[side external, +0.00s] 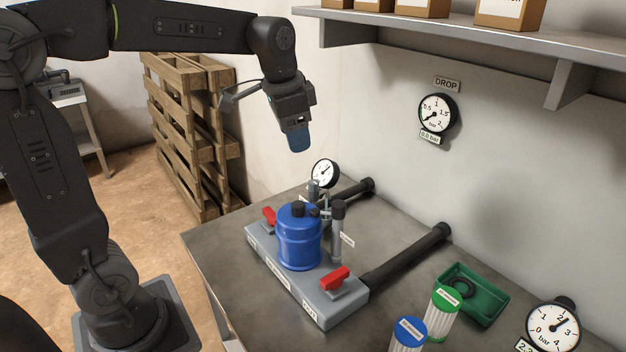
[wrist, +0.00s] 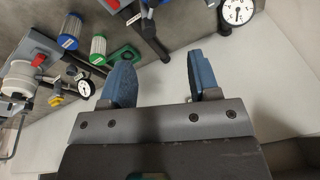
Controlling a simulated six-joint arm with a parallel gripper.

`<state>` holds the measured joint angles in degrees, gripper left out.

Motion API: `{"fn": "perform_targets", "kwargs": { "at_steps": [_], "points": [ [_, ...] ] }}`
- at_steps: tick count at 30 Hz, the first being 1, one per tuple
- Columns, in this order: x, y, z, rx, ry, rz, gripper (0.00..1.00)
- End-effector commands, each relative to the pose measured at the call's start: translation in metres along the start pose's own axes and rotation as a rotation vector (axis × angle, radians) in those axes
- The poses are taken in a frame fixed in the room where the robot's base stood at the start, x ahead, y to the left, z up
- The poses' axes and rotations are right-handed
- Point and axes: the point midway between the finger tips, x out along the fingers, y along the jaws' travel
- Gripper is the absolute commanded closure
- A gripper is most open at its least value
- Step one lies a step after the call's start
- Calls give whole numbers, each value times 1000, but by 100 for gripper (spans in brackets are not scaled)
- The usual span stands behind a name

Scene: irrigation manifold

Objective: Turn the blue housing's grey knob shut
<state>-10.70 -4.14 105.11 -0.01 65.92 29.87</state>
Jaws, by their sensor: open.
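The blue housing (side external: 298,245) stands upright on a grey manifold block in the side external view. It has a dark cap (side external: 298,209) on top. Small grey fittings show behind it, but I cannot tell which one is the grey knob. The housing is not clearly visible in the wrist view. My gripper (side external: 297,140) hangs in the air above and behind the housing, apart from it, touching nothing. In the wrist view my gripper (wrist: 158,80) has its two blue fingers spread, with nothing between them.
Red levers (side external: 335,278) sit on the grey block (side external: 283,284). A small gauge (side external: 325,173) stands behind the housing. Blue-capped (side external: 410,331) and green-capped (side external: 445,299) cartridges and a green tray (side external: 499,304) are at right. A white housing (wrist: 22,76) shows in the wrist view. A shelf (side external: 450,30) overhangs the bench.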

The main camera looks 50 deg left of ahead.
Motion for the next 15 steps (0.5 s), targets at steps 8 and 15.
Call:
{"fn": "perform_targets", "kwargs": {
  "at_steps": [8,15],
  "points": [
    [57,-89,-52,187,-132,83,44],
    [92,-128,-64,281,-177,137,44]
  ]
}}
